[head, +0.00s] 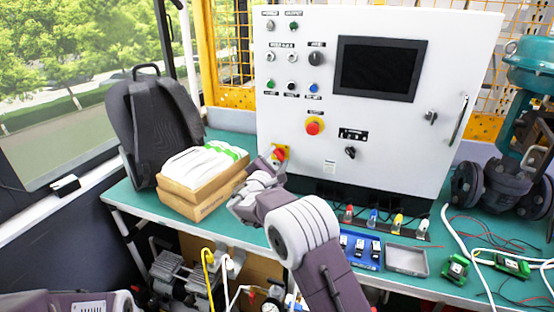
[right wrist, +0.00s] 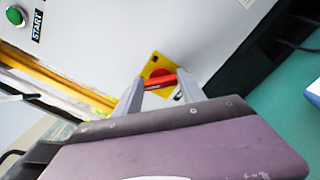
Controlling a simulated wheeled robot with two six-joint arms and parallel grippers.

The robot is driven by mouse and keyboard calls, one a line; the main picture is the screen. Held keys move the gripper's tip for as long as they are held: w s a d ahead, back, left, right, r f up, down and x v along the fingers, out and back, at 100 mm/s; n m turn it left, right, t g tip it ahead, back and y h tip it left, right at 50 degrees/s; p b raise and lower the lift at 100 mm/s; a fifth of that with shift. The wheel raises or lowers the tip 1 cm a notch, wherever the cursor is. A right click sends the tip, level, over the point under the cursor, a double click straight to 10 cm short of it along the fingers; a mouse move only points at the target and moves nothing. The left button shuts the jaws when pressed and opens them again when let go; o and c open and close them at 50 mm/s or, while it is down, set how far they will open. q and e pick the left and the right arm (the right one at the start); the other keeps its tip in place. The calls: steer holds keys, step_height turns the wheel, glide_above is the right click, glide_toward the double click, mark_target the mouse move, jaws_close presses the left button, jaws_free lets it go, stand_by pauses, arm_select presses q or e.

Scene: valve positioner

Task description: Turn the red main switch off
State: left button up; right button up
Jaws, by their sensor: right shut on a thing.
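The red main switch (head: 280,153) is a red handle on a yellow plate, low on the left side of the white control cabinet (head: 420,155). My right gripper (head: 268,163) reaches it from the lower left and partly covers it. In the right wrist view the red switch handle (right wrist: 160,82) lies across between the two grey fingertips (right wrist: 154,88), which are shut on it, with the yellow plate behind. I cannot tell the handle's exact position. Of my left arm only a piece shows at the bottom left; its gripper is out of view.
A red emergency stop button (head: 314,126) sits right of the switch. Cardboard boxes with white packs (head: 205,172) and a dark backpack (head: 165,130) stand left of the gripper. A blue tray (head: 362,252) and a grey tray (head: 407,260) lie on the green bench (head: 120,195).

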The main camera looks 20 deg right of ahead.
steer(key=shift+f, duration=0.1)
steer(key=o, duration=1.4)
steer(key=shift+c, duration=0.2)
steer(key=shift+a, duration=0.1)
steer(key=v, duration=0.9)
